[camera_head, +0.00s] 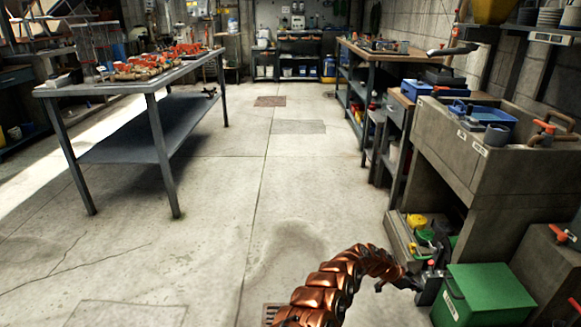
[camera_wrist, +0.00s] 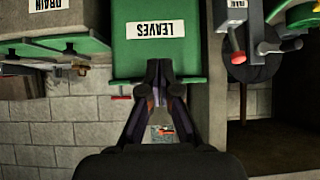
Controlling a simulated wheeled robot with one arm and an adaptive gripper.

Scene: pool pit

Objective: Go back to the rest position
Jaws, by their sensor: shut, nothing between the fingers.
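My gripper (camera_wrist: 165,72) is shut and empty in the wrist view, its two dark fingertips together below the label of a green bin. The green bin (camera_head: 487,296) stands at the lower right in the head view. It also shows in the wrist view (camera_wrist: 124,58), with an upside-down label reading LEAVES. My copper segmented arm curves up from the bottom and down to the right, and my gripper (camera_head: 428,285) is beside the bin's left side. I cannot tell whether it touches the bin.
A concrete sink (camera_head: 485,160) with a lower shelf stands close on the right. A long metal table (camera_head: 150,82) with orange parts stands at the left. A workbench (camera_head: 375,52) lines the right wall farther back. The floor (camera_head: 235,190) between them is open.

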